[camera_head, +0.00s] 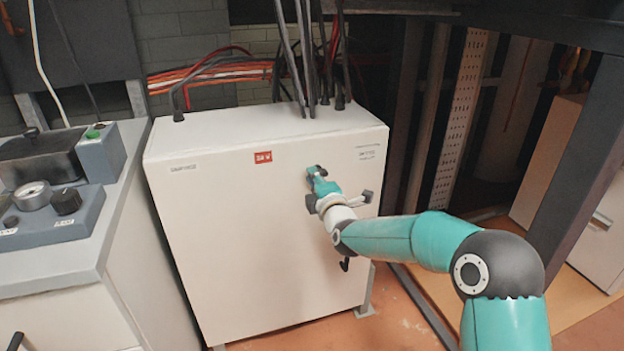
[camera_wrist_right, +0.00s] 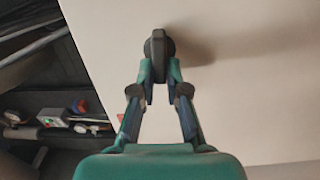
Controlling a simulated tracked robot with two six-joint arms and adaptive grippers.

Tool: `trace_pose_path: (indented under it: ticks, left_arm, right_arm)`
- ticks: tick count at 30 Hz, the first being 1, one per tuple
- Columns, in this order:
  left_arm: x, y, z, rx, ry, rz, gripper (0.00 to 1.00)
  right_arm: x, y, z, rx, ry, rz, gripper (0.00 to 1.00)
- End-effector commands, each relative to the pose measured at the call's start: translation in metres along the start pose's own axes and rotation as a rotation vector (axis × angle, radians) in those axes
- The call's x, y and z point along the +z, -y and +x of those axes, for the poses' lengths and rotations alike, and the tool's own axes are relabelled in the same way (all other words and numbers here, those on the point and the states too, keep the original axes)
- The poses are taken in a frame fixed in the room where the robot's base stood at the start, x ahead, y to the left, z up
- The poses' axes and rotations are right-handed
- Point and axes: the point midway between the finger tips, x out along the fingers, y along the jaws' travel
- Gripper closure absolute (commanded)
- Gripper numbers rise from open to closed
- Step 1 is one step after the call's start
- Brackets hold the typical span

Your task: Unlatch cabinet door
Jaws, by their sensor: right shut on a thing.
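The cabinet is a white box whose front door (camera_head: 235,235) is closed in the head view. Its pale face also fills much of the right wrist view (camera_wrist_right: 250,105). A black latch handle (camera_wrist_right: 158,46) stands out from this face in the right wrist view, standing upright in the picture. My right gripper (camera_wrist_right: 159,77) is shut on the latch handle, one finger on each side. In the head view my right gripper (camera_head: 315,174) is at the upper right of the door and largely hides that latch. A lower black latch (camera_head: 345,264) shows below my wrist. My left gripper is not in view.
A grey control unit (camera_head: 48,222) with knobs sits on a white cabinet at the left. Black pipes (camera_head: 300,60) rise from the cabinet top (camera_head: 240,125), with red and black cables behind. A dark metal post (camera_head: 580,150) stands at the right. Some floor is bare in front.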

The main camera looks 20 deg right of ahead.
Motion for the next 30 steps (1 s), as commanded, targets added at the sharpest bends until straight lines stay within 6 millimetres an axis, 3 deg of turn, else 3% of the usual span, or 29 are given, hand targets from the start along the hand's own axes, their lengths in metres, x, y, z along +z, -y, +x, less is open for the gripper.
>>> trace_pose_path:
  ticks: [1,5,19,23,30]
  left_arm:
    - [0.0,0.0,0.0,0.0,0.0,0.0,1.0]
    - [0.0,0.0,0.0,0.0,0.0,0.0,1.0]
    - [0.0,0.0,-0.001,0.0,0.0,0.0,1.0]
    - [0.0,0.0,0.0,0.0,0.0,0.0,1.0]
    - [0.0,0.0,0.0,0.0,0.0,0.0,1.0]
  right_arm:
    - [-0.006,0.006,-0.001,-0.013,-0.013,-0.005,0.83]
    - [-0.005,0.005,0.0,-0.012,-0.01,-0.003,0.61]
    - [-0.001,0.002,-0.008,-0.006,-0.004,0.0,0.61]
    - [-0.001,0.002,-0.023,-0.006,-0.004,-0.001,0.61]
    - [-0.001,0.002,-0.068,-0.006,-0.004,-0.001,0.61]
